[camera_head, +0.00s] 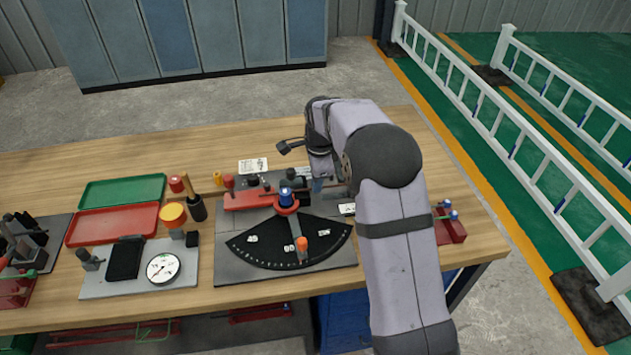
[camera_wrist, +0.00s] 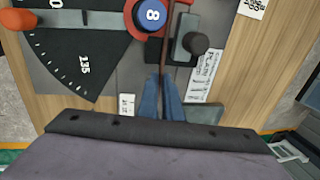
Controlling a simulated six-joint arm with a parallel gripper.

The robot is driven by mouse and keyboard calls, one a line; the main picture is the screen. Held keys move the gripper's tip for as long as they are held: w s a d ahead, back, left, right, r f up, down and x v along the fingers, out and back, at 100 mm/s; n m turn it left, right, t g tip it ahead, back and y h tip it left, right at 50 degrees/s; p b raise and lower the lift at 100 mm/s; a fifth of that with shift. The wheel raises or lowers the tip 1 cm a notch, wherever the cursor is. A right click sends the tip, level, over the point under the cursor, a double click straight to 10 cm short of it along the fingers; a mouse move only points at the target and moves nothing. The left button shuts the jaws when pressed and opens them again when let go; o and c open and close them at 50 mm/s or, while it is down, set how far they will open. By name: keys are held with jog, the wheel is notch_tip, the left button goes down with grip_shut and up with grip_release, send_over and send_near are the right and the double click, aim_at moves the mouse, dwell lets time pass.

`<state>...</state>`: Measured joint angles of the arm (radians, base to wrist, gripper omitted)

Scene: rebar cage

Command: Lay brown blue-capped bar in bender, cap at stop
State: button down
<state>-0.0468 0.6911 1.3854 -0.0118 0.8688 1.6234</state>
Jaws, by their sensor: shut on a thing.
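My gripper (camera_wrist: 166,80) has blue fingers shut on a thin brown bar (camera_wrist: 168,52), which runs away from them between the round blue "8" post (camera_wrist: 151,14) and a dark clamp block with a black knob (camera_wrist: 196,42). The bar's blue cap cannot be made out. The bender (camera_head: 234,270) is a grey plate with a black angle fan, a red block (camera_head: 247,200) and the blue-topped post (camera_head: 286,197). In the head view my gripper (camera_head: 317,187) is at the bender's right side, partly hidden by my arm. Whether the bar touches the plate cannot be told.
A red rack (camera_head: 450,230) with blue-tipped items stands right of my arm. An orange knob (camera_head: 302,243) rises from the fan.

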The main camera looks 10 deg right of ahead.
jog(key=shift+d, duration=0.1)
jog(key=c, duration=1.9)
grip_release()
jog(key=shift+o, duration=0.2)
jog(key=shift+r, duration=0.1)
notch_tip(320, 180, up, 7)
jog(key=s+b, duration=0.1)
jog(key=shift+s+b, duration=0.25)
jog(key=shift+b, duration=0.1)
jog(key=shift+r+p, duration=3)
jog(key=shift+p, duration=0.1)
